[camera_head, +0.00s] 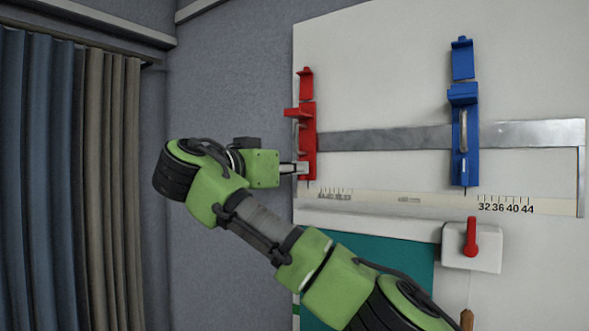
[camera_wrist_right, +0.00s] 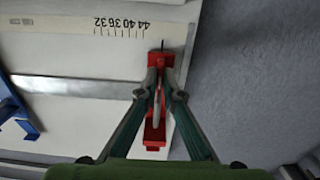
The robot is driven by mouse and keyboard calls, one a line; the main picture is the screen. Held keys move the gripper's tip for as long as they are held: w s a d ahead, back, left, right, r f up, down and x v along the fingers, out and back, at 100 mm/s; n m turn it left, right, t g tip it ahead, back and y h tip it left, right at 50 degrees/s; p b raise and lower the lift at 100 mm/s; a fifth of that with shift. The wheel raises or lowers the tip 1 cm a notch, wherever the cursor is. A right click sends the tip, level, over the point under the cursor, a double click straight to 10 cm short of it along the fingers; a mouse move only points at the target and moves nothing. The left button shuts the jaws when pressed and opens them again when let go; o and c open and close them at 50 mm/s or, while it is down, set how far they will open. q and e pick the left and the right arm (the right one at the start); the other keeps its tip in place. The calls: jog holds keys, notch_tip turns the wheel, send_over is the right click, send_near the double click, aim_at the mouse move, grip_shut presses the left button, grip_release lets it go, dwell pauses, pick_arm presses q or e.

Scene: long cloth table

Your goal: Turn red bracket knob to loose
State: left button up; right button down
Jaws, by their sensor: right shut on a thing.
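The red bracket (camera_head: 306,125) stands upright at the left end of the metal bar on the white board. My right gripper (camera_head: 303,168) reaches it from the left, at its lower part. In the right wrist view the red bracket (camera_wrist_right: 155,132) lies beneath the fingers, and my right gripper (camera_wrist_right: 160,68) has its fingertips together on its knob. A pale strip (camera_wrist_right: 157,105), maybe part of the knob, shows between the fingers. The fingertips hide most of the knob, so its turn angle cannot be told. My left gripper is not in view.
A blue bracket (camera_head: 463,120) with a grey lever sits on the metal bar (camera_head: 385,138) to the right. A numbered scale strip (camera_head: 440,203) runs below. A white box (camera_head: 486,250) with a red handle (camera_head: 471,238) is lower right. A curtain (camera_head: 70,170) hangs left.

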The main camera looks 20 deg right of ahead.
jog(key=shift+n, duration=0.3)
jog(key=shift+w+a+f+n+b, duration=0.1)
jog(key=shift+n+b, duration=1.05)
jog(key=shift+n, duration=3.05)
jog(key=shift+w+a+f+n+b, duration=0.1)
jog(key=shift+n+b, duration=1.05)
jog(key=shift+n, duration=3.05)
jog(key=c, duration=2.2)
grip_release()
